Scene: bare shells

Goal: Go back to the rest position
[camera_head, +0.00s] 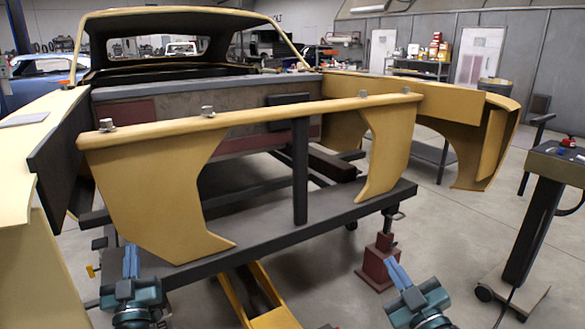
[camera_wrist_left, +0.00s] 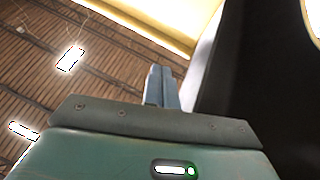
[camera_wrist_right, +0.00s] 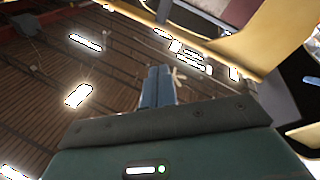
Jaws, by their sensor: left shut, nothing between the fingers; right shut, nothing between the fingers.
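My left gripper (camera_head: 131,262) is at the lower left of the head view, in front of the yellow car body shell (camera_head: 150,190). Its blue fingers are together and empty, and they also show in the left wrist view (camera_wrist_left: 162,87). My right gripper (camera_head: 398,275) is at the lower right of the head view, near the red jack stand (camera_head: 380,262). Its fingers are together and empty, and they also show in the right wrist view (camera_wrist_right: 158,86). Both grippers point up and away from me, and I see neither touching the shell.
A dark crossbar (camera_head: 300,232) runs along the shell's front. A yellow floor jack (camera_head: 255,300) lies between my grippers. A control pedestal (camera_head: 535,220) stands at the right. Shelves (camera_head: 420,68) stand at the back.

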